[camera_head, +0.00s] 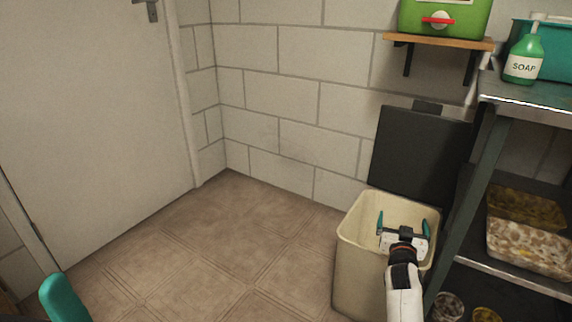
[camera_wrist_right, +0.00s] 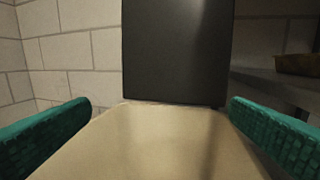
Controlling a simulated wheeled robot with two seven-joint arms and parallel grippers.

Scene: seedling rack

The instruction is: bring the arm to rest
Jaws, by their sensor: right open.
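My right gripper (camera_head: 402,223) is open, over the mouth of a cream bin (camera_head: 358,262) whose dark lid (camera_head: 422,144) stands raised at the back. The right wrist view shows its two teal fingers spread apart at the left and right edges, with nothing between them. That view also shows the bin's cream inside (camera_wrist_right: 150,145) and the raised dark lid (camera_wrist_right: 178,50) ahead. A teal piece (camera_head: 62,298) shows at the lower left of the head view, probably part of my left gripper; its jaw state cannot be made out.
A metal rack (camera_head: 530,95) stands right of the bin, with a green soap bottle (camera_head: 523,62) on top and trays (camera_head: 535,245) below. A wall shelf (camera_head: 440,41) holds a green box (camera_head: 445,18). A closed door (camera_head: 90,110) is at left. The tiled floor (camera_head: 215,245) is clear.

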